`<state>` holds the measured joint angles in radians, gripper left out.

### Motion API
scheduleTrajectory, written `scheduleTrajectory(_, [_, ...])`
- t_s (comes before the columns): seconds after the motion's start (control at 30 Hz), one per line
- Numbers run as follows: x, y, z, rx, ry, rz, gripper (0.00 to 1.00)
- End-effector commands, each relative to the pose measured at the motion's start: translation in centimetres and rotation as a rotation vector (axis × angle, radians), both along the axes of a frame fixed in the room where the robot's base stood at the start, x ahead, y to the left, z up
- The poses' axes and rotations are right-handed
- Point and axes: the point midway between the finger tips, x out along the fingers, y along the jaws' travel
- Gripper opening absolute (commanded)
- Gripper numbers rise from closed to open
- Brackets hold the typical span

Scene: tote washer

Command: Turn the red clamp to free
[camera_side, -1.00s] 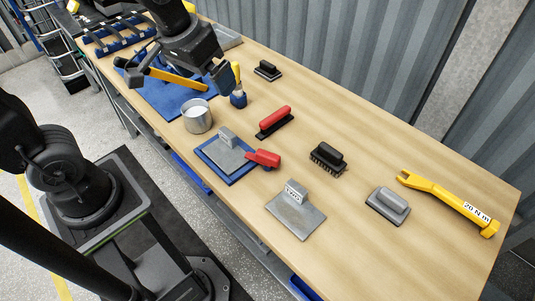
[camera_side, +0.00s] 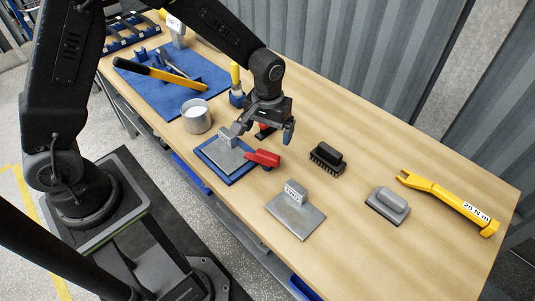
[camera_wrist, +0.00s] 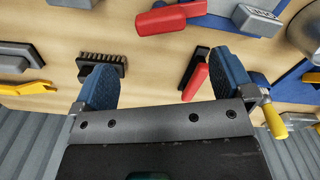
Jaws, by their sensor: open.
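The red clamp (camera_side: 262,158) is a flat red lever at the right edge of a blue base (camera_side: 214,170). A grey plate with an upright block (camera_side: 228,156) lies on that base. In the wrist view the red clamp (camera_wrist: 168,18) lies at the top, ahead of the jaws, pointing left from the blue base. My gripper (camera_side: 264,130) is open and empty above the table, behind the clamp in the side view and apart from it. The wrist view shows both blue fingers (camera_wrist: 168,68) spread with nothing held between them.
A red-handled black tool (camera_wrist: 195,78) lies under the gripper, mostly hidden in the side view. A black brush (camera_side: 327,158), a loose grey block plate (camera_side: 297,217), a grey-handled tool (camera_side: 388,205) and a yellow wrench (camera_side: 448,203) are rightward. A metal cup (camera_side: 196,117) stands left.

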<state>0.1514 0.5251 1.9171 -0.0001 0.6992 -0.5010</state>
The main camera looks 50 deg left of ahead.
Motion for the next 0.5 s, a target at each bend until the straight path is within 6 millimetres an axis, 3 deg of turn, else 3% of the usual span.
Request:
scheduleTrajectory(0.3, [-0.1, 0.0, -6.6, 0.001, 0.004, -0.001, 1.0])
scheduleTrajectory(0.5, [-0.1, 0.0, -9.0, 0.0, 0.002, -0.001, 1.0])
